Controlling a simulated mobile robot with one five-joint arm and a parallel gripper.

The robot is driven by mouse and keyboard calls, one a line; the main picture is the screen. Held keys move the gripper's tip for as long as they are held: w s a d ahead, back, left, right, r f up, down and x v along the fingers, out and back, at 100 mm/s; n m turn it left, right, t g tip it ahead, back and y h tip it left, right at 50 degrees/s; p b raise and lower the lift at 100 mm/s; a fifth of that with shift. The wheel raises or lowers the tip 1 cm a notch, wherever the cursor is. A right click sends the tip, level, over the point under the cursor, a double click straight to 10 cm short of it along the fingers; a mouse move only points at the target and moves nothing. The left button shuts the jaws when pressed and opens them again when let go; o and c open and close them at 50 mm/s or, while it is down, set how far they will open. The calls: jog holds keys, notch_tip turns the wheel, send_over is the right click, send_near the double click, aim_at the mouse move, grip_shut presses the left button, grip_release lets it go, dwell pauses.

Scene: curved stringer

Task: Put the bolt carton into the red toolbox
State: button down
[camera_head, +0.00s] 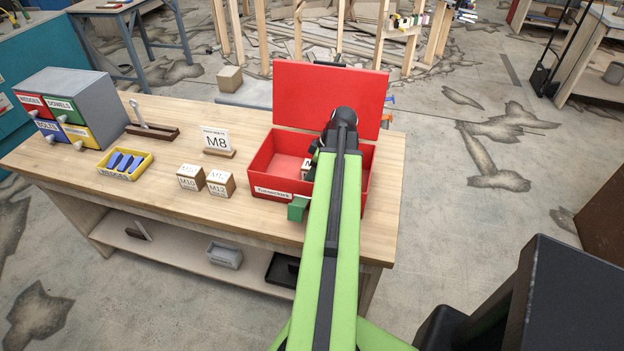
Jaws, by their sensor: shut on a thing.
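The red toolbox (262,170) stands on the right part of the wooden bench, its lid (300,90) raised at the back. My arm reaches over its front wall and hides much of its right side. My gripper (311,163) is inside the toolbox's outline, shut on a small bolt carton (306,168). Only part of the carton's white, M-marked face shows; the rest of its label is hidden. I cannot tell whether it touches the toolbox floor. Two other cartons, M10 (190,177) and M12 (220,183), stand on the bench left of the toolbox.
A yellow tray of blue pieces (125,163) and a coloured drawer cabinet (75,108) are at left. A green block (297,209) is at the toolbox's front. The bench top (150,205) is clear along its front.

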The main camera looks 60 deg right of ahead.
jog(key=shift+f, duration=0.6)
jog(key=c, duration=0.7)
grip_release()
jog(key=shift+r, duration=0.1)
jog(key=shift+r+p, duration=0.35)
jog(key=shift+p, duration=0.05)
jog(key=p+v, duration=1)
jog(key=v, duration=0.1)
jog(key=shift+r, duration=0.2)
jog(key=shift+s+r+p, duration=0.15)
jog(key=shift+p, duration=0.2)
